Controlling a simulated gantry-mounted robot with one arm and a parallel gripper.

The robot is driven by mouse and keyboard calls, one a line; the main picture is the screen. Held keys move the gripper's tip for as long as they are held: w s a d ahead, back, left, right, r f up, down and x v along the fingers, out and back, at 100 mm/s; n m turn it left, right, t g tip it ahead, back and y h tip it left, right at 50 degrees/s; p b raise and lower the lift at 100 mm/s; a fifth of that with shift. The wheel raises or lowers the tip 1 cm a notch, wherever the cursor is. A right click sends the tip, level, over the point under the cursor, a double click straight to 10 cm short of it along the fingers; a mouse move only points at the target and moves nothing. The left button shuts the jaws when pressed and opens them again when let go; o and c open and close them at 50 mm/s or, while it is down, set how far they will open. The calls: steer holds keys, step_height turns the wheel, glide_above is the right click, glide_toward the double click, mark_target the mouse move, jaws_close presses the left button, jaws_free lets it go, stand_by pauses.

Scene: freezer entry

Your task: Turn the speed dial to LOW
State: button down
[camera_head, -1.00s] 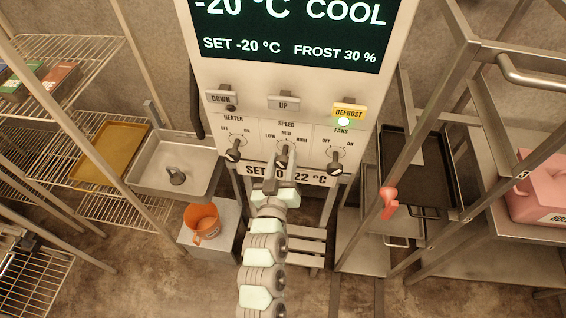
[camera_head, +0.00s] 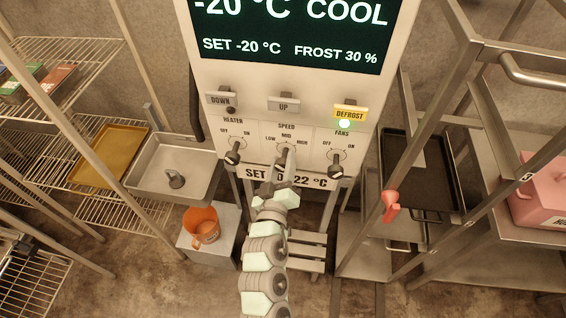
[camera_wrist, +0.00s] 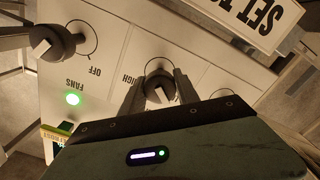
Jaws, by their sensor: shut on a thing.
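The speed dial (camera_head: 285,153) is the middle of three dark knobs on the white control panel (camera_head: 202,122), under the labels LOW, MID and HIGH. My gripper (camera_head: 284,164) reaches up to it from below. In the wrist view the two fingers of my gripper (camera_wrist: 158,98) stand on either side of the speed dial (camera_wrist: 159,80) and are shut on it. The fingers and wrist hide much of the dial, so I cannot tell exactly where it points. Part of the HIGH label shows beside it in the wrist view.
The heater dial (camera_head: 232,157) is to the left and the fans dial (camera_head: 336,170) to the right, both close. DOWN, UP and yellow DEFROST (camera_head: 350,111) buttons sit above. A "SET TO -22 °C" sign (camera_head: 312,180) hangs just below, partly behind my arm.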

steer(key=c, duration=0.9)
jaws_free()
steer(key=s+a+b, duration=0.1)
steer(key=s, duration=0.9)
steer(key=shift+s+a, duration=0.35)
